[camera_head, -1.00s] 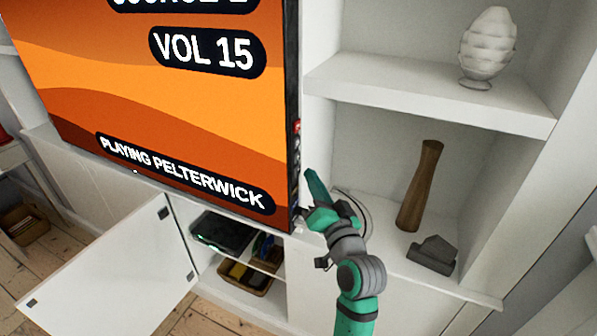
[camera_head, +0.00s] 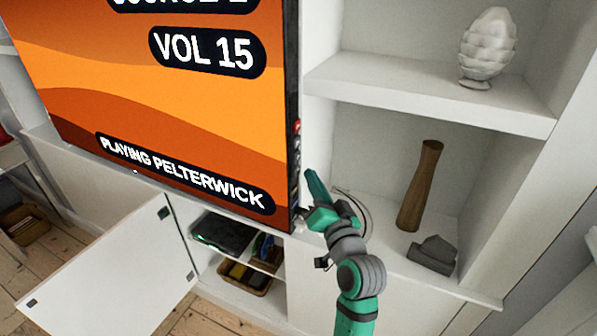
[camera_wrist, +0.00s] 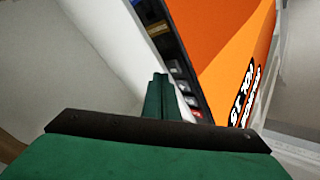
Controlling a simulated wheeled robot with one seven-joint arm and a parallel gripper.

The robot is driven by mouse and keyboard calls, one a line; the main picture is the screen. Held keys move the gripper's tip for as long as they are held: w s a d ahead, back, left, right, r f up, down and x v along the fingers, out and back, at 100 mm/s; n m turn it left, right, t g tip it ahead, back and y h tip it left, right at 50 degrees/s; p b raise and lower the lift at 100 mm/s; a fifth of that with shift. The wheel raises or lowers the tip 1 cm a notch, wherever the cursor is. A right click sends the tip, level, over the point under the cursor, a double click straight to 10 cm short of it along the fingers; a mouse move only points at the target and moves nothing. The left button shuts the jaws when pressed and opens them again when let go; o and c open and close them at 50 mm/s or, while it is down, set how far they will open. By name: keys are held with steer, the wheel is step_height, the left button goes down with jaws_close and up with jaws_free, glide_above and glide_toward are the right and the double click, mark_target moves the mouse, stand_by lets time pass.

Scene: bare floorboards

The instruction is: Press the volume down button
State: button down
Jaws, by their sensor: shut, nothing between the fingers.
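The television (camera_head: 215,105) shows an orange picture with the words "VOL 15" and "PLAYING PELTERWICK". A column of small buttons runs down its right edge (camera_head: 297,165), with a red one near the top. In the wrist view several grey buttons (camera_wrist: 178,78) and a red one (camera_wrist: 196,113) line the dark edge of the television (camera_wrist: 235,60). Their labels are too small to read. My green gripper (camera_head: 310,178) is shut and empty, just right of that edge. In the wrist view its fingertips (camera_wrist: 160,80) lie beside the buttons; I cannot tell whether they touch.
White shelves stand to the right, with a pale pinecone-shaped ornament (camera_head: 487,48), a tall brown wooden vase (camera_head: 419,187) and a dark grey object (camera_head: 434,254). A cable loops behind my gripper. Below, a cabinet door (camera_head: 115,262) hangs open.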

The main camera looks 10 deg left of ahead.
steer(key=shift+a, duration=0.15)
steer(key=shift+w+a, duration=0.15)
steer(key=shift+a, duration=0.1)
steer(key=shift+w+a, duration=0.15)
steer(key=shift+a, duration=0.25)
stand_by(0.9)
steer(key=shift+d, duration=0.1)
steer(key=shift+s+d, duration=0.3)
steer(key=shift+d, duration=0.4)
steer(key=shift+s+d, duration=0.3)
steer(key=shift+d, duration=0.5)
steer(key=shift+s+d, duration=0.25)
steer(key=shift+d, duration=0.5)
steer(key=shift+s+d, duration=0.3)
steer(key=shift+d, duration=0.5)
steer(key=shift+f, duration=0.1)
stand_by(0.7)
